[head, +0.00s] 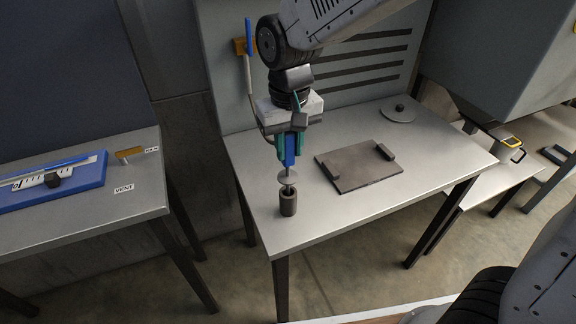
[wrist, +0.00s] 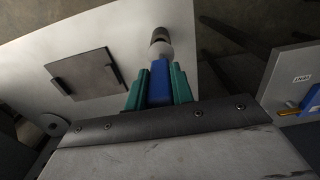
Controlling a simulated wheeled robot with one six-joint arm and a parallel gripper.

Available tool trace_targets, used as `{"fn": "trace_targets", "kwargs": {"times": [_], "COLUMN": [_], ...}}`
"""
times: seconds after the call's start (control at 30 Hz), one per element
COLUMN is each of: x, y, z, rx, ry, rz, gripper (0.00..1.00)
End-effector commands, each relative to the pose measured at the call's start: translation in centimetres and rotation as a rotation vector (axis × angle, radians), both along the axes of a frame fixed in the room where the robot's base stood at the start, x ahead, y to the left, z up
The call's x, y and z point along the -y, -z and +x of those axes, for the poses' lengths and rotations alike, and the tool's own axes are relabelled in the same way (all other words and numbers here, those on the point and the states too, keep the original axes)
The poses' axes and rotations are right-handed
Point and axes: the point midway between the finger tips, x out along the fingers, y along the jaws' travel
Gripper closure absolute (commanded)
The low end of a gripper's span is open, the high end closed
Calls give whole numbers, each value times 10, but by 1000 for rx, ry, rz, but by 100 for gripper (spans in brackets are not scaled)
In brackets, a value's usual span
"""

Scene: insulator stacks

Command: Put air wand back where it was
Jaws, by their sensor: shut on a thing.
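My gripper (head: 290,148) points down over the front left of the middle bench. Its green fingers are shut on a blue-handled tool (head: 290,157), also seen between the fingers in the wrist view (wrist: 159,82). Grey disc shapes (head: 288,181) show below the blue handle, just over a dark upright cup (head: 288,204). I cannot tell whether they touch the cup. A slim wand with a blue top (head: 249,36) and a pale lower tube is at an orange-brown bracket (head: 239,46) on the back panel. I cannot tell which of the two is the air wand.
A dark plate with two blocks (head: 352,168) lies right of my gripper. A grey disc with a knob (head: 398,114) is at the back right. A blue tray (head: 60,182) is on the left bench. The bench front right is clear.

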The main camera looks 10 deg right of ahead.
Motion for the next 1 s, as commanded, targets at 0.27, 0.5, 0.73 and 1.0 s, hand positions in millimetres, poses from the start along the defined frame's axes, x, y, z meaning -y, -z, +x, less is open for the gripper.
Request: {"fn": "trace_targets", "kwargs": {"times": [0.27,0.5,0.73,1.0], "x": [0,-1,-1,-1], "y": [28,43,46,45], "z": [0,0,0,0], "rx": [-3,0,0,0], "ry": [-1,-2,-2,-2], "rz": [-2,0,0,0], "gripper": [100,100,100,55]}}
